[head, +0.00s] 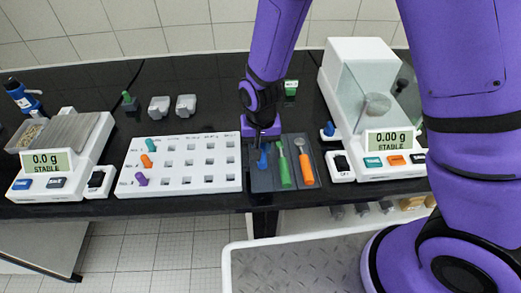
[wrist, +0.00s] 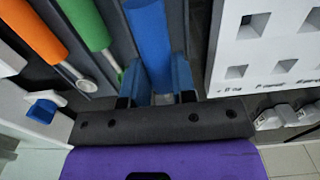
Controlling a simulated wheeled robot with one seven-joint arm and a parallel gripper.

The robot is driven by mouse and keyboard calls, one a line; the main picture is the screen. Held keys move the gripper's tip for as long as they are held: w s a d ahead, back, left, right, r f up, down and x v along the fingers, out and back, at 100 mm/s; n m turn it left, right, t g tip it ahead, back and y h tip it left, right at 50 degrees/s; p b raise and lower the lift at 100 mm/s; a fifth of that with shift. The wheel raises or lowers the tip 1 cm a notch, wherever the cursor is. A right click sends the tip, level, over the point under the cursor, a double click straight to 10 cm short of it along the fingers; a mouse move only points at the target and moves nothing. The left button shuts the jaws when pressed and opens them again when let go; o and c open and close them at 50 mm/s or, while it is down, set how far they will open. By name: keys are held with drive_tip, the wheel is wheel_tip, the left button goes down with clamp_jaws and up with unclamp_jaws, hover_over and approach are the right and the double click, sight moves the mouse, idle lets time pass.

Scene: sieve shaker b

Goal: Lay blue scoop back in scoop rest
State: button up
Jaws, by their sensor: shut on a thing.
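The blue scoop (head: 262,161) is at the left side of the dark scoop rest (head: 259,183), left of the green scoop (head: 284,169) and the orange scoop (head: 306,169), which lie in the rest. My gripper (head: 262,137) points down at the back left of the rest. In the wrist view, my gripper (wrist: 154,88) is shut on the blue scoop (wrist: 150,38), with one finger on each side of its handle. The green scoop (wrist: 84,22) and orange scoop (wrist: 35,32) lie beside it. I cannot tell whether the blue scoop touches the rest. Its bowl is hidden.
A white rack (head: 205,183) with colored pegs stands close left of the rest. A balance with a glass-sided chamber (head: 360,60) stands close right. Another balance (head: 60,150) is at the far left.

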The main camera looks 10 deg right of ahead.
drive_tip(key=shift+f, duration=1.25)
drive_tip(key=shift+f, duration=0.1)
drive_tip(key=o, duration=0.9)
drive_tip(key=shift+c, duration=0.2)
wheel_tip(320, 180, up, 12)
